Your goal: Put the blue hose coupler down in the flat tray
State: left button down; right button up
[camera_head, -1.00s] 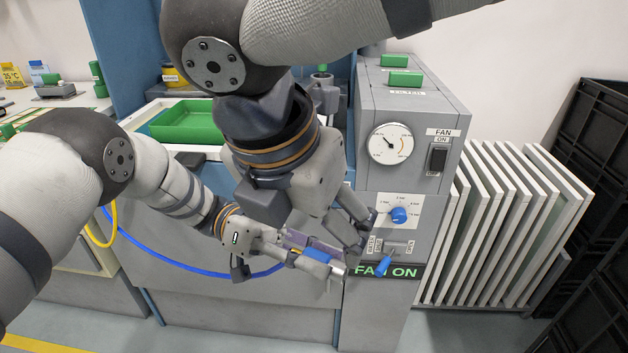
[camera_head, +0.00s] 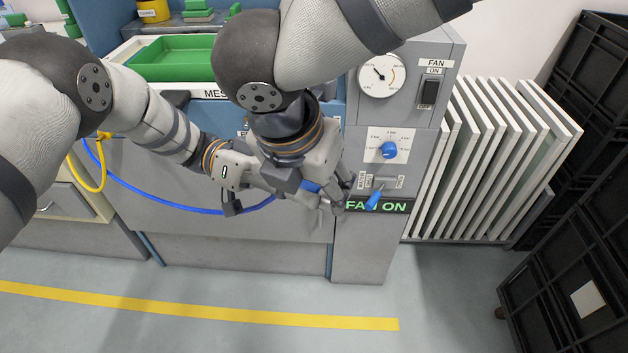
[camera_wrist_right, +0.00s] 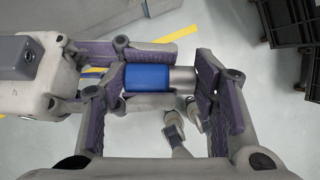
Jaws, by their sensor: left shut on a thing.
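The blue hose coupler (camera_wrist_right: 148,78) is a blue cylinder with a silver end. A small blue part of the coupler (camera_head: 310,186) shows in the head view, mostly hidden by my grippers. My left gripper (camera_wrist_right: 150,77) comes in from the left and is shut on the coupler. My right gripper (camera_head: 337,192) is beside it, from above. In the right wrist view my right gripper (camera_wrist_right: 160,92) is open, with its fingers apart on either side of the coupler. A shallow green tray (camera_head: 170,72) lies on the bench at upper left; I cannot tell if it is the flat tray.
A control panel with a blue knob (camera_head: 388,150) and a blue-handled lever (camera_head: 373,199) stands close right of my grippers. A blue hose (camera_head: 150,195) hangs across the bench front. White panels (camera_head: 500,160) and black crates (camera_head: 575,240) stand at right. The floor in front is clear.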

pick_arm(q)
jog(key=c, duration=1.2)
grip_release()
jog(key=shift+c, duration=0.2)
